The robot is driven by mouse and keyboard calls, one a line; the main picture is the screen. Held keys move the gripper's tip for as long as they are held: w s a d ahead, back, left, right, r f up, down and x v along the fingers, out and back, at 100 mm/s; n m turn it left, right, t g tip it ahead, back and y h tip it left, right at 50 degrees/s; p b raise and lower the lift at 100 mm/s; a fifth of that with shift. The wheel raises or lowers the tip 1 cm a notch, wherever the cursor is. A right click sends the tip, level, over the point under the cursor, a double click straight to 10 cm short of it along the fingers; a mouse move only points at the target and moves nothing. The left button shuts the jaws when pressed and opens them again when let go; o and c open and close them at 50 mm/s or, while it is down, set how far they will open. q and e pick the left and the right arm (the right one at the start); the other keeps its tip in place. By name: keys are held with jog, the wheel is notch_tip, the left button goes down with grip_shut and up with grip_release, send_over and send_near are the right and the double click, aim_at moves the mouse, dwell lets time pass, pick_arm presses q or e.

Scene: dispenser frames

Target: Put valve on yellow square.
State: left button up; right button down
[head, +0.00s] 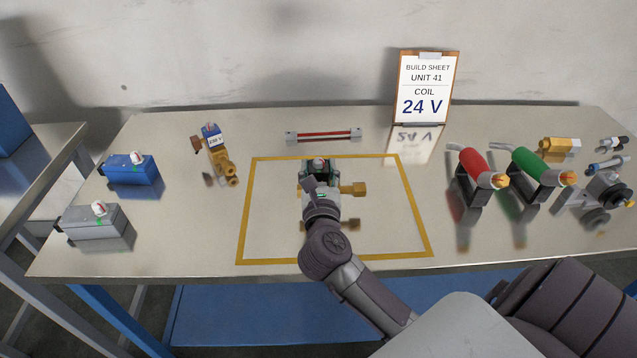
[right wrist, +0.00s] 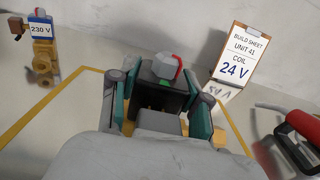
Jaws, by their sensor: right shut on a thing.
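The yellow square (head: 243,212) is a taped outline on the table's middle. My right gripper (head: 320,188) is over the inside of the square, shut on a valve with a brass port (head: 352,188) showing at its right. In the right wrist view, the gripper (right wrist: 162,100) has its teal pads on both sides of the valve's dark block (right wrist: 165,102), topped by a grey and red cap. A brass reflection lies below the valve, apart from it, so it seems held above the table. Its label is hidden. My left gripper is not in view.
Another brass valve (head: 219,160), labelled 230 V, stands left of the square. Blue (head: 132,172) and grey (head: 92,222) boxes are further left. A red-striped bar (head: 323,135) and the 24 V build sheet (head: 427,88) are behind. Red (head: 474,164) and green (head: 530,163) tools stand right.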

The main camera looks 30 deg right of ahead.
notch_tip(320, 180, down, 3)
jog(key=shift+f, duration=0.4)
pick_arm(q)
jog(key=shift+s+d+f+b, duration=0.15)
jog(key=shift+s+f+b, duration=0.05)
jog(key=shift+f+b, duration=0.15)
pick_arm(e)
jog(key=shift+f, duration=0.1)
jog(key=c, duration=1)
grip_release()
jog(key=shift+f, duration=0.2)
jog(key=o, duration=0.5)
jog(key=shift+c, duration=0.2)
